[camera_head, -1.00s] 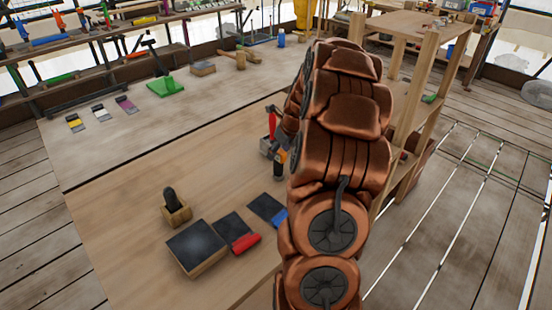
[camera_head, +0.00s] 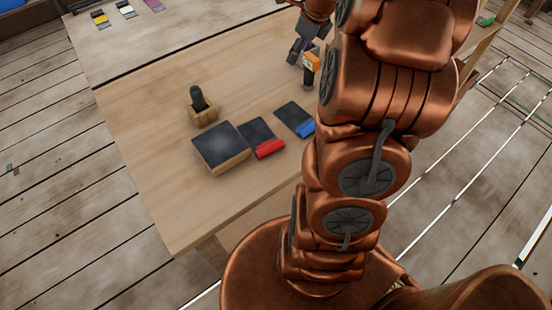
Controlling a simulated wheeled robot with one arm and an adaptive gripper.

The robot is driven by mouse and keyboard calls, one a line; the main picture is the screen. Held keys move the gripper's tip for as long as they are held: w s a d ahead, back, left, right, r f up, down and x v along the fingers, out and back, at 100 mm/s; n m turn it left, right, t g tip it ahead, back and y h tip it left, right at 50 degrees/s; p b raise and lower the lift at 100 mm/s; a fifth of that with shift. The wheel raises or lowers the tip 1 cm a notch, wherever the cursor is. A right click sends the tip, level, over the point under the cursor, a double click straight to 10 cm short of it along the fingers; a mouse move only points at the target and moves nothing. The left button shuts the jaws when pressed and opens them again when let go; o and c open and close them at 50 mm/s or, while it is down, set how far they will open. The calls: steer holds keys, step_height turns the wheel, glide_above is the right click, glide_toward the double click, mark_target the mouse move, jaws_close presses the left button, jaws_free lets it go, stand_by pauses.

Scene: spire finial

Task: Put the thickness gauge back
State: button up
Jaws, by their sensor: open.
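A small orange and dark device (camera_head: 311,64), which looks like the thickness gauge, is at the far right part of the near wooden table (camera_head: 150,110). My gripper (camera_head: 299,52) has dark fingers and is right beside the device, on its left. The jaws are open. At this size I cannot tell whether a finger touches the device. My copper arm covers the space to the right of it. A wooden block (camera_head: 203,115) with a black upright piece (camera_head: 197,96) stands left of centre on the table.
A dark-topped block (camera_head: 221,147), a dark pad with a red edge (camera_head: 261,138) and one with a blue edge (camera_head: 295,119) lie along the table's front. Several brushes (camera_head: 125,9) lie on the surface behind. The table's left part is clear.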

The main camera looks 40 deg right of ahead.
steer(key=s+a+n+g, duration=0.1)
steer(key=s+a+n, duration=0.2)
steer(key=a+n, duration=0.3)
steer(key=s+a+r+n+g, duration=0.1)
steer(key=s+a+n, duration=0.25)
steer(key=a, duration=0.45)
steer(key=s+a+n+g, duration=0.1)
steer(key=s+a+n, duration=0.1)
steer(key=a+n, duration=0.45)
steer(key=s+a+n+g, duration=0.1)
steer(key=s+a+n, duration=0.3)
steer(key=s+n, duration=0.3)
steer(key=s+a+f+n+g, duration=0.1)
steer(key=s+a+n, duration=0.3)
steer(key=s+n, duration=0.4)
steer(key=s, duration=0.3)
steer(key=shift+a+f+g+h, duration=0.3)
steer(key=shift+h, duration=0.1)
